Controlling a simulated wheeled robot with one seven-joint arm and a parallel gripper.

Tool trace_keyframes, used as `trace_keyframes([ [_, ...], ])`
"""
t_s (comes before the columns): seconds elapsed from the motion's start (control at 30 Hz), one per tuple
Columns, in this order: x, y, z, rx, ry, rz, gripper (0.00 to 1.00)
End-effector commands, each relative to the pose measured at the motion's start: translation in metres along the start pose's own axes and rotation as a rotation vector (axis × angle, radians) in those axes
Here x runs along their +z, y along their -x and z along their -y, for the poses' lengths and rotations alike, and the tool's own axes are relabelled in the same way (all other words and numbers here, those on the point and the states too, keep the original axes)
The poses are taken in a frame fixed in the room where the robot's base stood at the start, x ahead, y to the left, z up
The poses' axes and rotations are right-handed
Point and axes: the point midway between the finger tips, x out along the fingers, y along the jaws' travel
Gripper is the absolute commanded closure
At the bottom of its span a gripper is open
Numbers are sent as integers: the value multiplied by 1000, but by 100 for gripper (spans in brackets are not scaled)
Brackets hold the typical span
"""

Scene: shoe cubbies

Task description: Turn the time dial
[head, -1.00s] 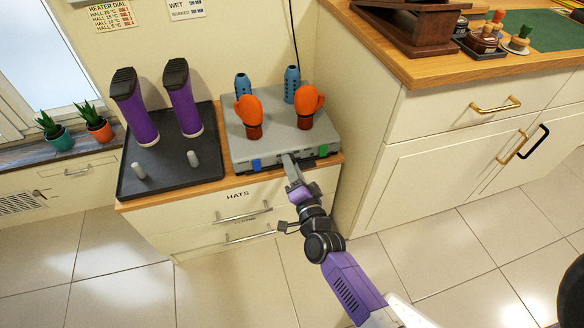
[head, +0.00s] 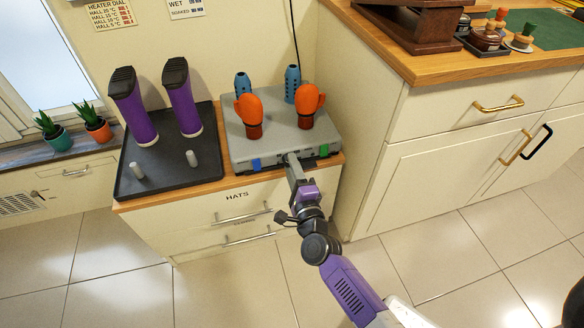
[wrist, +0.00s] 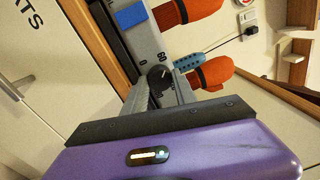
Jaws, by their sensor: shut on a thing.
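The time dial (wrist: 159,75) is a dark round knob with a pale mark, on the front of the grey dryer box (head: 270,120). Numbers including 0 and 60 are printed around it. In the wrist view my gripper (wrist: 161,88) has one finger on each side of the dial and is shut on it. In the head view my gripper (head: 291,158) reaches the middle of the box's front, and its fingers hide the dial.
Two orange gloves (head: 307,107) and two blue posts (head: 292,84) stand on the box. A blue label (head: 256,165) and a green label (head: 323,150) flank my gripper. Purple boots (head: 184,97) stand on a black tray (head: 150,185) to the left. A counter stands to the right.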

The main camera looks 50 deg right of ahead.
Motion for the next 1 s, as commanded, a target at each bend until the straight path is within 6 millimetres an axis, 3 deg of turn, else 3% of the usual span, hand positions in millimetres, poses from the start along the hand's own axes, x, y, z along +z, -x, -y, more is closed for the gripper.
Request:
trace_keyframes([
  [0.5, -1, 1, -1, 1, -20, -4, 100],
  [0.53, -1, 1, -1, 1, -20, -4, 65],
  [0.63, -1, 0, -1, 1, -20, -4, 45],
  [1.0, 0, 3, 0, 1, -19, -2, 45],
])
